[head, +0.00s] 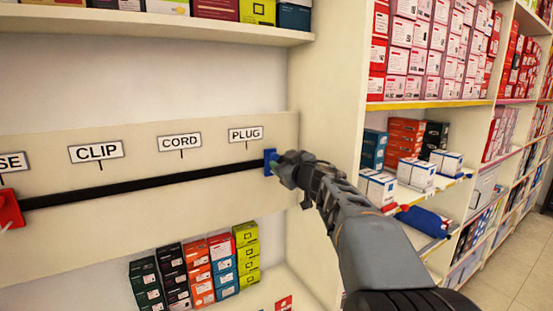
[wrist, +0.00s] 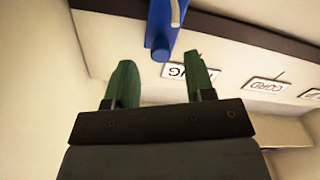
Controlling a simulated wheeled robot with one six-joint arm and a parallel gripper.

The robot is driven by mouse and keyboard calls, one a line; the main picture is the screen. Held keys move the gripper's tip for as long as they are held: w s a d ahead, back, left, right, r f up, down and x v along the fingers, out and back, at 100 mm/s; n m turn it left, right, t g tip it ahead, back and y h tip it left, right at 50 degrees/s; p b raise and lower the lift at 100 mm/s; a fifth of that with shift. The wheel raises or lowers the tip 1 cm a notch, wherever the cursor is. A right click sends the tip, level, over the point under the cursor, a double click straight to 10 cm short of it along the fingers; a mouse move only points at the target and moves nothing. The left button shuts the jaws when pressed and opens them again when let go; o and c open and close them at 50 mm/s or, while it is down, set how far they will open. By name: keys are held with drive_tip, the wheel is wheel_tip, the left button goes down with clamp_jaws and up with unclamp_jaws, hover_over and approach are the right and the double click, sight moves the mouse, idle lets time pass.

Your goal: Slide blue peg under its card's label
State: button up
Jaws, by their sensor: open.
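The blue peg (head: 269,158) sits on the black rail (head: 150,185), near the rail's right end, just right of below the PLUG label (head: 245,134). My gripper (head: 282,167) is close in front of it and hides part of it. In the wrist view the blue peg (wrist: 161,28) points down between and just beyond the two green fingers of my open gripper (wrist: 161,78). I cannot tell whether they touch. The CORD label (head: 179,142) and CLIP label (head: 96,151) are further left. I see no card naming a label for the blue peg.
A red peg (head: 8,209) is on the rail at the left edge, below a cut-off label ending in SE (head: 12,164). A shelf side wall (head: 330,100) stands right of the rail. Boxes (head: 195,270) stand on the shelf below.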

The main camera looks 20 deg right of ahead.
sight(277, 159)
drive_tip(key=shift+w+a, duration=0.15)
drive_tip(key=shift+w, duration=0.95)
drive_tip(key=shift+w+a, duration=0.1)
drive_tip(key=shift+w, duration=1)
clamp_jaws()
drive_tip(key=shift+d, duration=0.1)
